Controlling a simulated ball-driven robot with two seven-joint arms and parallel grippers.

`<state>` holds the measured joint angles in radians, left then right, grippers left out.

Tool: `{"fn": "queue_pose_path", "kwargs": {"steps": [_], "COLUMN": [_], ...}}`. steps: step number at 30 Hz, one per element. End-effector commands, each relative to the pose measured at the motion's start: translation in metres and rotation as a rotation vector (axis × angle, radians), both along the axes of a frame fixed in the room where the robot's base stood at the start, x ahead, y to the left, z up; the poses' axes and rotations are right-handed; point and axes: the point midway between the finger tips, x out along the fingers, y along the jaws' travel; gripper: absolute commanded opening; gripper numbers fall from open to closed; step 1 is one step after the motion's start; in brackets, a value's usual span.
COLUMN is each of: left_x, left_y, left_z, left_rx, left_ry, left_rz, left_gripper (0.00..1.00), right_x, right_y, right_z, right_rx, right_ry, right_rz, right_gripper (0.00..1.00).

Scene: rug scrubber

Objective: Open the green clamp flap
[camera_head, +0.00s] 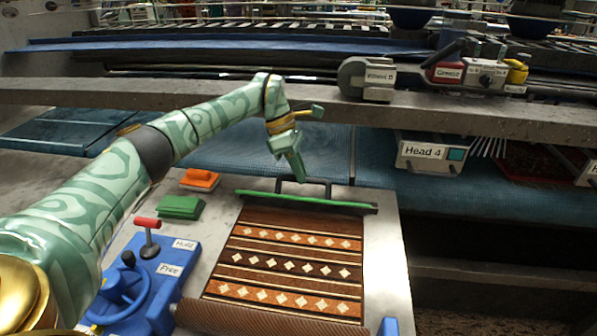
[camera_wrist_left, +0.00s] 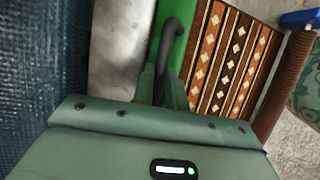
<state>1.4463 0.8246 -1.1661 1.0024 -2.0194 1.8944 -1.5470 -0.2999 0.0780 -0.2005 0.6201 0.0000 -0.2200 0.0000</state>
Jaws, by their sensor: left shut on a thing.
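The green clamp flap (camera_head: 262,196) is a long narrow bar across the far end of the patterned rug (camera_head: 290,262). It lies flat or nearly flat on the rug's end; its exact tilt is hard to tell. A dark bar handle (camera_head: 327,187) stands at its far side. My left gripper (camera_head: 299,176) reaches down to this handle from above and is shut on it. In the left wrist view the fingers (camera_wrist_left: 161,92) close around the dark handle (camera_wrist_left: 170,42), beside the green flap (camera_wrist_left: 189,14). The fingers hide part of the handle. My right gripper is not in view.
A blue control box (camera_head: 150,272) with a red-topped lever (camera_head: 147,223) and a handwheel stands left of the rug. Green (camera_head: 180,207) and orange (camera_head: 200,179) blocks lie near it. A stone ledge (camera_head: 450,115) with a labelled tool (camera_head: 372,78) runs behind.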

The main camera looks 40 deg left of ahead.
Motion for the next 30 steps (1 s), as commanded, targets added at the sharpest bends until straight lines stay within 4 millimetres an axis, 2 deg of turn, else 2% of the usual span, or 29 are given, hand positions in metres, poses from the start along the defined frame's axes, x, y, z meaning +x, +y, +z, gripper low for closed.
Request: {"fn": "queue_pose_path", "kwargs": {"steps": [12, 13, 15, 25, 30], "left_x": [0.000, 0.000, 0.000, 0.000, 0.000], "left_y": [0.002, 0.001, 0.001, 0.002, 0.014], "left_z": [-0.004, -0.004, -0.004, 0.002, 0.030], "left_rx": [0.008, 0.008, 0.008, 0.004, 0.005], "left_ry": [0.001, 0.001, 0.002, 0.001, -0.002], "left_rz": [0.000, 0.000, -0.001, 0.001, 0.003], "left_gripper": [0.00, 0.23, 0.36, 0.36, 0.36], "right_x": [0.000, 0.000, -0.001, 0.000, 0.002], "right_y": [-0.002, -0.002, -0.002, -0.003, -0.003], "right_z": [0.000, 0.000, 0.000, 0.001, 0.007], "right_rx": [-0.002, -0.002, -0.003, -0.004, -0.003], "right_ry": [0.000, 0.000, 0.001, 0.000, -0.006], "right_rz": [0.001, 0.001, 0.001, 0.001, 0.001], "right_gripper": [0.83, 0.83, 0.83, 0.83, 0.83]}}
